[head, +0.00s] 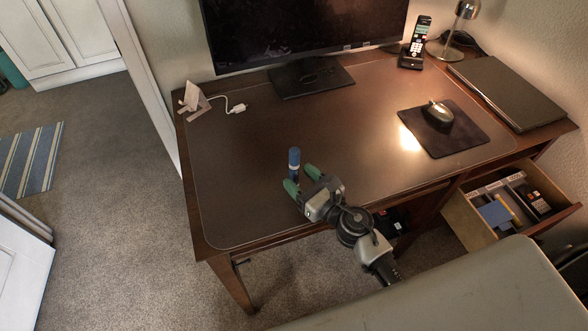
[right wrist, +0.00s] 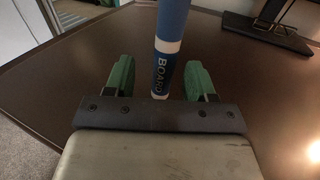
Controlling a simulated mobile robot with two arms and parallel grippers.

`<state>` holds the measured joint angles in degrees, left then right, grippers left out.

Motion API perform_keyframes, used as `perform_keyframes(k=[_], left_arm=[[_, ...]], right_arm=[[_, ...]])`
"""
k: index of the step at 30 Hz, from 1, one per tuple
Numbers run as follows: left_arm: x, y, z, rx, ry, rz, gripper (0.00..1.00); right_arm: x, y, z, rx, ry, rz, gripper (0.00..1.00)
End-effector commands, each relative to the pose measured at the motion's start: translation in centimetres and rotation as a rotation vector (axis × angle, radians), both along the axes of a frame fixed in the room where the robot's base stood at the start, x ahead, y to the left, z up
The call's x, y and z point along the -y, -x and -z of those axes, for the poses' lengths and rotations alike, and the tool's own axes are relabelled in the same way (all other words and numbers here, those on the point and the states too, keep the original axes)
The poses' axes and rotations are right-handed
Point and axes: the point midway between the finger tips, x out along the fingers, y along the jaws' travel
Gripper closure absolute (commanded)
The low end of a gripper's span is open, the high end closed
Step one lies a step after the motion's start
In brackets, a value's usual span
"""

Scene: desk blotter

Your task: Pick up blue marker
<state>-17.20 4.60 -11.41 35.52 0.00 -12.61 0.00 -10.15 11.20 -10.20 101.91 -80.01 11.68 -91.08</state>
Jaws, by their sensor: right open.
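The blue marker (head: 294,163) stands upright on the dark desk blotter (head: 240,190), left of the desk's middle. It is blue with a white band. In the right wrist view the marker (right wrist: 169,45) rises between the two green fingers, and lettering reading "BOARD" shows on it. My right gripper (head: 301,179) is open at the marker, with one green finger on either side of it. In the right wrist view gaps show between the marker and both fingers of the gripper (right wrist: 165,80). My left gripper is not in view.
A monitor (head: 300,30) stands at the back of the desk. A phone (head: 415,45), a mouse (head: 438,113) on a dark pad (head: 465,135) and a closed laptop (head: 508,92) are to the right. An open drawer (head: 465,220) juts out at front right. The blotter around the marker is clear.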

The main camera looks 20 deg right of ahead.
Motion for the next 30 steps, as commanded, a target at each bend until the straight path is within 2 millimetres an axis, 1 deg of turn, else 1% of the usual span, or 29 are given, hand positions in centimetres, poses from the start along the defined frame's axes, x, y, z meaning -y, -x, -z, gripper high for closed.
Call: perform_keyframes(k=[6,9,12,18,19,27,29,30], left_arm=[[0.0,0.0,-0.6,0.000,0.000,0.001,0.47],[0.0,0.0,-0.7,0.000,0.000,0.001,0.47],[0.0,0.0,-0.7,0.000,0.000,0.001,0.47],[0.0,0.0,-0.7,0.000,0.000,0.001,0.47],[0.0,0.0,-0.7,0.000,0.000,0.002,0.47],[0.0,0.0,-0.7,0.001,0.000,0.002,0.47],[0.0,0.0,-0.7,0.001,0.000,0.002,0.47],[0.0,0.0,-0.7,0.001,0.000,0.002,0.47]], right_arm=[[-0.8,-3.2,0.1,0.002,-0.003,0.001,0.45],[-1.3,-4.2,0.1,0.000,-0.002,0.002,0.45],[-1.5,-4.7,0.2,0.000,-0.002,0.002,0.45],[-1.5,-4.7,0.3,0.000,-0.001,0.001,0.45],[-1.5,-4.7,0.3,-0.001,-0.002,0.001,0.46],[-1.5,-4.7,0.3,-0.001,-0.002,0.001,0.88],[-1.5,-4.7,0.3,-0.001,-0.002,0.001,0.97],[-1.5,-4.7,0.2,0.000,-0.002,0.001,0.98]])
